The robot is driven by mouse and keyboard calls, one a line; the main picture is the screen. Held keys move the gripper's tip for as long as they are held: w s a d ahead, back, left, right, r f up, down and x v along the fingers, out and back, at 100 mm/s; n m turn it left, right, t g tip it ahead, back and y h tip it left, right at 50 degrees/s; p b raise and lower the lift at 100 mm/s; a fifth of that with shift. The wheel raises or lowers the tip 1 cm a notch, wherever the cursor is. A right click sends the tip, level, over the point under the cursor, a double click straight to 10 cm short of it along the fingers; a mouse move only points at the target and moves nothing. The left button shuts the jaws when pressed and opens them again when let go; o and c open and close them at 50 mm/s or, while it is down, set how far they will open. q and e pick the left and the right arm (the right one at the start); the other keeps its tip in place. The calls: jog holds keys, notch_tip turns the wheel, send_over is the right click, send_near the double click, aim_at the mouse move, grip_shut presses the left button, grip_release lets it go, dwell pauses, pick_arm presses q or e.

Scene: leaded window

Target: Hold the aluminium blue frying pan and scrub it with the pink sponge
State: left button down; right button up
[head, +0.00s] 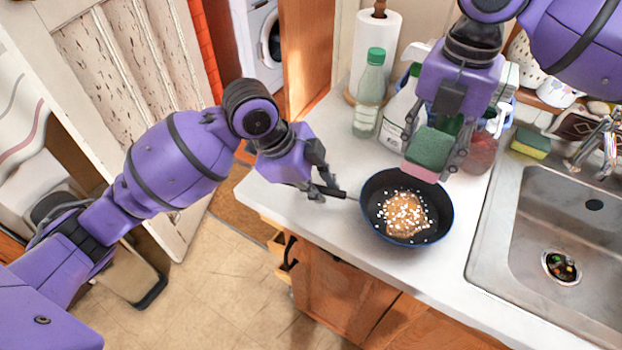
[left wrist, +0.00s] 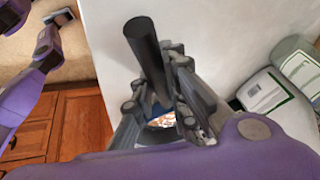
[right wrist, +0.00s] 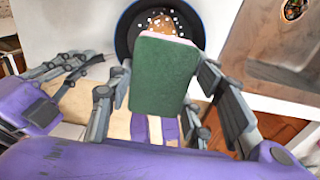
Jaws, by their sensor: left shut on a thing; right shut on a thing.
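The blue frying pan (head: 443,226) sits on the white counter, dark inside, with a brown patch and white flecks on its bottom. My left gripper (head: 328,192) is shut on the pan's black handle, which also shows in the left wrist view (left wrist: 146,55). My right gripper (head: 438,160) is shut on the sponge (head: 430,148), green on top and pink underneath. It holds the sponge above the pan's far rim, apart from the pan's bottom. In the right wrist view the sponge (right wrist: 160,75) covers part of the pan (right wrist: 127,38).
A clear green-capped bottle (head: 370,95), a paper towel roll (head: 377,45) and a white bottle (head: 398,115) stand behind the pan. The metal sink (head: 530,215) is at the right, with a yellow-green sponge (head: 530,143) by its edge. Counter in front of the pan is clear.

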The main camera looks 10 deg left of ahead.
notch_tip(320, 180, down, 4)
jog(key=s, duration=0.2)
send_over(402, 213)
notch_tip(402, 213, down, 5)
jog(key=shift+f, duration=2.75)
jog(key=shift+f, duration=0.6)
